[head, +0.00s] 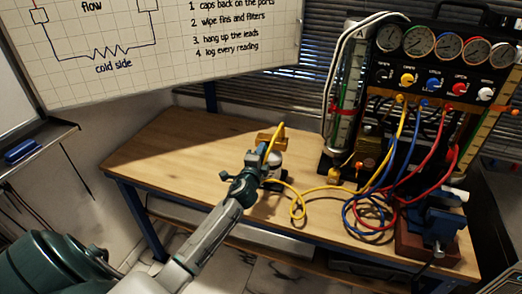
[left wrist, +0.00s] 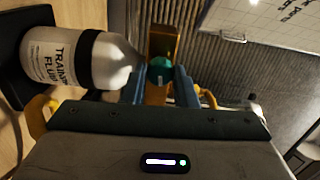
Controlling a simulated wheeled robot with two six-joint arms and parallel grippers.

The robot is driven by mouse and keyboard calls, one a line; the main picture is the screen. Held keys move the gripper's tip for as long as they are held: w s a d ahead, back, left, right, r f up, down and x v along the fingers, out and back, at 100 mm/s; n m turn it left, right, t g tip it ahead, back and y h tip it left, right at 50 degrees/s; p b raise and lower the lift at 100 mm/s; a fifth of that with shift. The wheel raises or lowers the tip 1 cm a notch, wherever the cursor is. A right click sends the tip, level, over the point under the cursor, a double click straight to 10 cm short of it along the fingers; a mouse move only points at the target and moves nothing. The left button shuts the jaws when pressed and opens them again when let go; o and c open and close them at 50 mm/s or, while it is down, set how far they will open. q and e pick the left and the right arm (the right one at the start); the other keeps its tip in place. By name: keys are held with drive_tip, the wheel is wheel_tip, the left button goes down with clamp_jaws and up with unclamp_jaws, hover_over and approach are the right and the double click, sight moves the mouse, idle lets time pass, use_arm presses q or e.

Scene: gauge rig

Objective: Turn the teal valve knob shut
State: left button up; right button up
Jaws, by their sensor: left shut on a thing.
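The teal valve knob (left wrist: 162,66) shows in the left wrist view, between the two blue fingers of my left gripper (left wrist: 162,84). The fingers are shut on it. A brass-coloured block (left wrist: 162,40) stands behind the knob. In the head view my left gripper (head: 258,164) is over the workbench at the brass-coloured block (head: 268,140), and it hides the knob there. How far the knob is turned cannot be told. My right gripper is not in view.
A white bottle labelled training fluid (left wrist: 65,58) is close beside the left fingers. A yellow hose (head: 320,189) loops over the workbench (head: 170,160). The gauge panel (head: 440,75) and blue vise (head: 440,218) are at right. The bench's left part is clear.

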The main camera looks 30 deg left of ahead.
use_arm(q)
drive_tip(key=shift+m+p, duration=0.45)
drive_tip(key=shift+m, duration=0.75)
drive_tip(key=o, duration=1)
drive_tip(key=shift+s, duration=0.1)
drive_tip(key=b+v, duration=0.2)
drive_tip(key=v, duration=0.8)
drive_tip(key=shift+s+b, duration=0.3)
drive_tip(key=shift+s, duration=0.05)
